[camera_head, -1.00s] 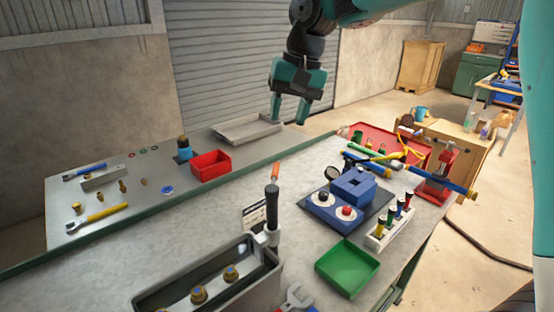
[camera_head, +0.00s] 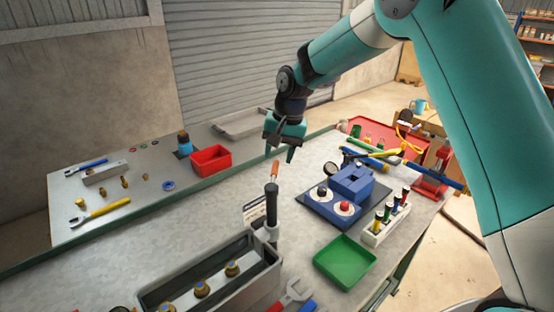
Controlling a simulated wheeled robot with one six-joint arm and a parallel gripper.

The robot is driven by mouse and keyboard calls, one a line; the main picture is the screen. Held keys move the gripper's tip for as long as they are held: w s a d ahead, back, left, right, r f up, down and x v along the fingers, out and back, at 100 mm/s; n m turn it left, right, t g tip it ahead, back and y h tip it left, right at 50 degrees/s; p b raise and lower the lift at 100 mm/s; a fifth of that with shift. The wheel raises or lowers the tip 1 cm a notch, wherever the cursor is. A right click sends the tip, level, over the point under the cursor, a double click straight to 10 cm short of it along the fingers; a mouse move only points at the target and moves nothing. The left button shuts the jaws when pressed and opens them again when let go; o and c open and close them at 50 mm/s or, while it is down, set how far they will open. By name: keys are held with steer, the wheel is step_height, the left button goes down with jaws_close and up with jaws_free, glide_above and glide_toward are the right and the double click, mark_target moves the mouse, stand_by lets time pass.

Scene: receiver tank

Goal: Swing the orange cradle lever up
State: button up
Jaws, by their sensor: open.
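The orange lever (camera_head: 275,170) shows as a short, near-upright orange piece just behind the top of a black-topped post (camera_head: 271,205). Its lower end and the cradle it belongs to are hidden or cannot be made out. My gripper (camera_head: 279,151) points down above and just behind the orange lever in the picture, with its fingers apart and nothing between them. The fingertips look close to the lever's top, but I cannot tell the gap in depth.
A grey tank (camera_head: 215,275) with brass fittings stands at the front. A blue block fixture (camera_head: 350,185), a green tray (camera_head: 345,262) and a rack of coloured plugs (camera_head: 384,222) lie to the right. A red bin (camera_head: 211,159) stands at left. Bare bench lies left of the post.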

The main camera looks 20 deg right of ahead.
mark_target(275, 166)
steer(key=shift+w+a+f+p, duration=0.1)
steer(key=shift+a+f+p, duration=0.1)
steer(key=shift+f, duration=0.7)
steer(key=shift+w+a+f+p, duration=0.1)
steer(key=shift+a+f+p, duration=0.05)
steer(key=shift+f, duration=0.75)
